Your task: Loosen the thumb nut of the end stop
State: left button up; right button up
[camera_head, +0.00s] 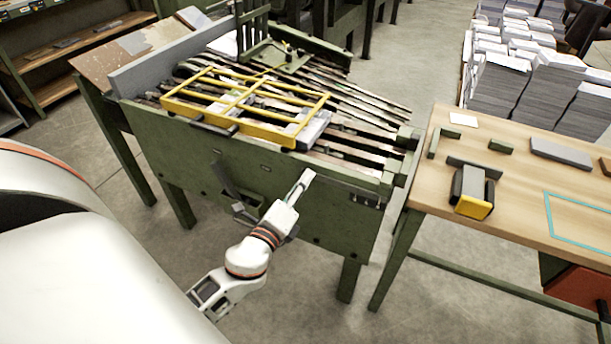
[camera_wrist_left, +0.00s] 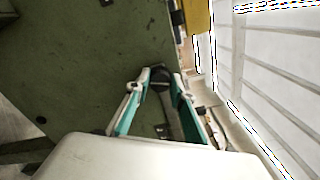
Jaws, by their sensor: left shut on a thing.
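My left gripper (camera_head: 306,176) reaches the front panel of the green gathering machine (camera_head: 345,225), near its upper edge. In the left wrist view the two white and teal fingers (camera_wrist_left: 160,76) close on a small dark round piece (camera_wrist_left: 161,84), which looks like the thumb nut of the end stop. The fingers touch it from both sides and cover part of it. A small metal piece beside it shows between the fingers; I cannot tell the end stop's full shape. In the head view the nut is hidden by the gripper. My right gripper is not in view.
A yellow frame (camera_head: 240,122) lies over the rails on top of the machine, above my left gripper. A wooden table (camera_head: 515,215) with a black and yellow block (camera_head: 473,192) stands at the right. Paper stacks (camera_head: 545,85) stand behind it. The floor in front is clear.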

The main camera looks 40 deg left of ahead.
pick_arm(q)
jog(key=shift+n, duration=1.7)
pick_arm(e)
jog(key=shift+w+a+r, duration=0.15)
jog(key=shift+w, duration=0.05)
pick_arm(q)
jog(key=o, duration=1.1)
jog(key=shift+o, duration=0.2)
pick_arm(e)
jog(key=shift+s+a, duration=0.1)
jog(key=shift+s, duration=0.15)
pick_arm(q)
jog(key=shift+r, duration=0.15)
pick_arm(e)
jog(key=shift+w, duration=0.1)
